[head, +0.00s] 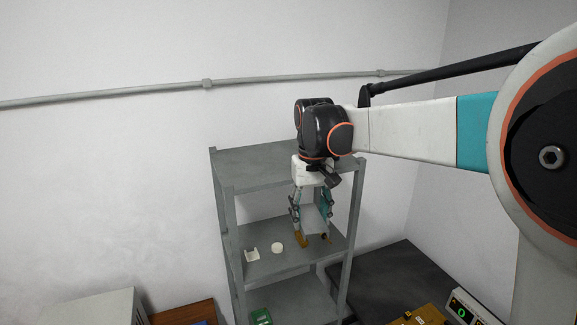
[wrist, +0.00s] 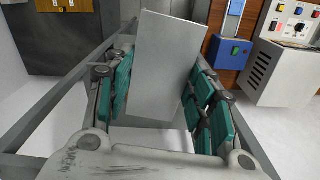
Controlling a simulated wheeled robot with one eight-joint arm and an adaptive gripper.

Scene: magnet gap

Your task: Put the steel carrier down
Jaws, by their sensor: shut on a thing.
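The steel carrier is a flat grey plate; in the wrist view the carrier (wrist: 166,55) stands tilted between the green finger pads and reaches away past them. My gripper (wrist: 158,100) is shut on it, with pads on both sides. The carrier (head: 314,219) shows grey between the fingers there. I cannot tell whether its lower end touches the shelf.
The rack's middle shelf (head: 262,266) bears a small white holder (head: 252,254) and a white round piece (head: 277,248). Rack posts (head: 350,225) stand close to the gripper. A green object (head: 261,316) sits lower. A control box (wrist: 285,50) is at right in the wrist view.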

